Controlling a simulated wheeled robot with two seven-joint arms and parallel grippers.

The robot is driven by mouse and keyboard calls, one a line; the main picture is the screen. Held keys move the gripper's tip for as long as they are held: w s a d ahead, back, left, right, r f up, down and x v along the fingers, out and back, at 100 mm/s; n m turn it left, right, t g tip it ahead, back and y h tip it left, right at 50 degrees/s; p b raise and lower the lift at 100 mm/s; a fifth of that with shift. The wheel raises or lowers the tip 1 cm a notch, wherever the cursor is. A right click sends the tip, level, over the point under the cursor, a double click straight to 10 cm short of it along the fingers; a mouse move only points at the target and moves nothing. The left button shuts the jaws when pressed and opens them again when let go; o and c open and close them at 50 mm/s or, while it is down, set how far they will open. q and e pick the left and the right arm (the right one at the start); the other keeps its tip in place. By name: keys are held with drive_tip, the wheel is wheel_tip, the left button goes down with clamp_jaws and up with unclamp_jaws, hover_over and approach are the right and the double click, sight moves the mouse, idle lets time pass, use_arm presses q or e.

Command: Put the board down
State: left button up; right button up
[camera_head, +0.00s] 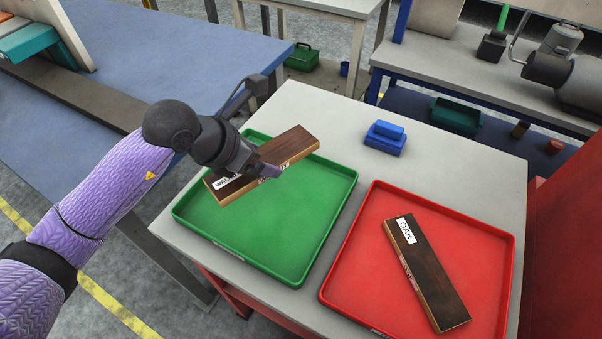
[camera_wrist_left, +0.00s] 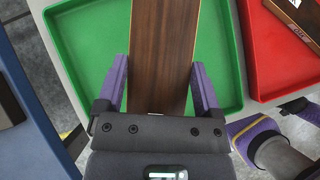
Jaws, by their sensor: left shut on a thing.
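My left gripper (camera_head: 266,170) is shut on a brown wooden board (camera_head: 293,146) with a white label that seems to begin "WAL"; the rest is partly hidden by the gripper. The board is over the left part of the green tray (camera_head: 318,243), slightly tilted, and seems to be above the tray floor. In the left wrist view the board (camera_wrist_left: 163,50) runs lengthwise between the two purple fingers, over the green tray (camera_wrist_left: 84,38). A dark board labelled "OAK" (camera_head: 428,273) lies in the red tray (camera_head: 357,270).
Both trays stand side by side on a light table (camera_head: 455,168). A blue block-shaped object (camera_head: 385,138) sits behind them. Free table surface lies behind the trays. A blue-topped bench (camera_head: 190,50) stands at the left.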

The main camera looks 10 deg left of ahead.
sight(219, 184)
use_arm(q)
wheel_tip(219, 184, down, 10)
drive_tip(key=b, duration=0.3)
drive_tip(key=shift+s+a, duration=0.1)
drive_tip(key=shift+s, duration=0.05)
drive_tip(key=shift+f, duration=0.15)
drive_tip(key=o, duration=1.1)
use_arm(e)
drive_tip(key=shift+g, duration=0.3)
drive_tip(key=s+f, duration=0.1)
drive_tip(key=s+d+f, duration=0.1)
drive_tip(key=f, duration=0.1)
drive_tip(key=shift+s+d, duration=0.15)
drive_tip(key=shift+d, duration=0.05)
use_arm(q)
drive_tip(key=p+v, duration=0.3)
drive_tip(key=v, duration=0.9)
drive_tip(key=shift+a, duration=0.1)
use_arm(e)
drive_tip(key=r, duration=0.1)
drive_tip(key=w+a+r, duration=0.2)
drive_tip(key=shift+a+r, duration=0.1)
drive_tip(key=shift+r, duration=0.15)
